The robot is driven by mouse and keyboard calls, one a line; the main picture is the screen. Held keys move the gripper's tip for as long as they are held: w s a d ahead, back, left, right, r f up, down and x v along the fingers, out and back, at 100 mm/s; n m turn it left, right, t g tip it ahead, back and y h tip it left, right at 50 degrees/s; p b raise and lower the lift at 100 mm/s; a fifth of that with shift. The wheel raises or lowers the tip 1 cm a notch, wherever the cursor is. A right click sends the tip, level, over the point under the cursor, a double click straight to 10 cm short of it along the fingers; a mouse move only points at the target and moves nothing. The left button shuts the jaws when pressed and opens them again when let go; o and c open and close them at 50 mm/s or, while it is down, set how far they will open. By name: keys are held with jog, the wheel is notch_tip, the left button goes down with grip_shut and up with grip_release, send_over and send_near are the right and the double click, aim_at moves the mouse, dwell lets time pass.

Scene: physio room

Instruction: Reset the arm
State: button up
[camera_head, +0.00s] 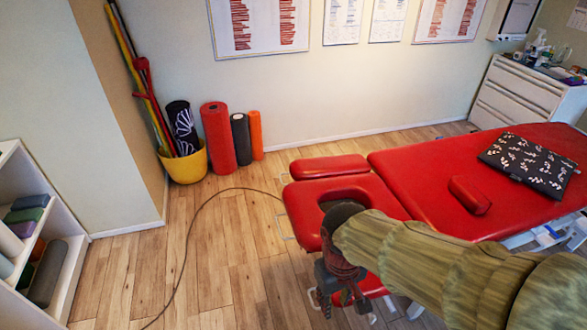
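My arm, in an olive-green ribbed cover, reaches in from the lower right of the head view over the red treatment table (420,180). My gripper (342,292) points down beside the table's near left end, just below the face hole in the headrest. It is dark and small in the picture, so I cannot tell whether its fingers are open or shut. I see nothing clearly held in it. My arm hides part of the table's near side.
A black patterned cushion (530,163) and a small red pad (469,195) lie on the table. A yellow bucket (185,167), rolled mats (219,138) and a white drawer unit (520,95) stand by the wall. A white shelf (65,270) is at left. A cable crosses the otherwise open floor.

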jog(key=s+d+r+m+t, duration=0.3)
jog(key=d+r, duration=0.6)
jog(key=r, duration=0.5)
jog(key=shift+d+m+t+p, duration=0.45)
jog(key=shift+m+t, duration=0.25)
jog(key=shift+t, duration=0.5)
jog(key=shift+o, duration=0.2)
